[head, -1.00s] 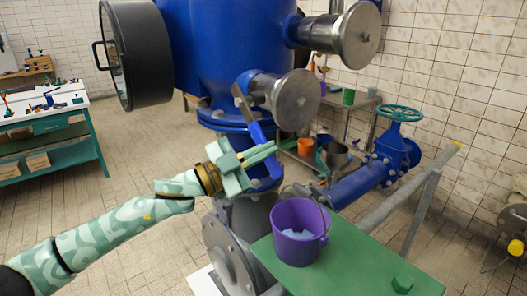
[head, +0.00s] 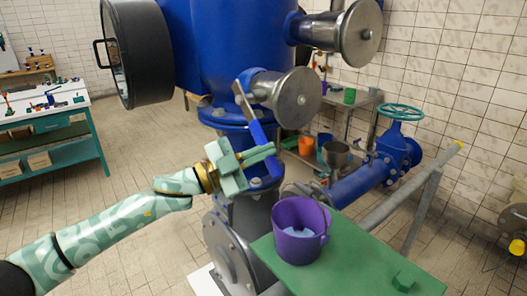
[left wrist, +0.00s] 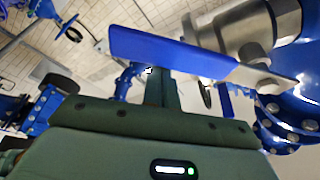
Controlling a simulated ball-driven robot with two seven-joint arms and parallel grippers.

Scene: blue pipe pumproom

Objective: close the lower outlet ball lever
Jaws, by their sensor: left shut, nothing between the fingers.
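The lower outlet ball lever has a flat grey metal arm and a blue handle (head: 257,132). It slants down to the right from beside the lower outlet's round steel flange (head: 297,95). My left gripper (head: 273,150) is shut and empty, its fingers across the lower part of the blue handle in the head view. Whether they touch it I cannot tell. In the left wrist view the blue handle (left wrist: 165,52) spans the picture beyond my shut fingers (left wrist: 160,92), with its grey arm running right to the valve. My right gripper is not in view.
A purple bucket (head: 299,232) stands on a green table (head: 355,268) just below right of my gripper. The blue vessel (head: 225,50) rises above. A blue pipe with a teal handwheel (head: 400,112) lies to the right. A workbench (head: 55,125) stands far left across open floor.

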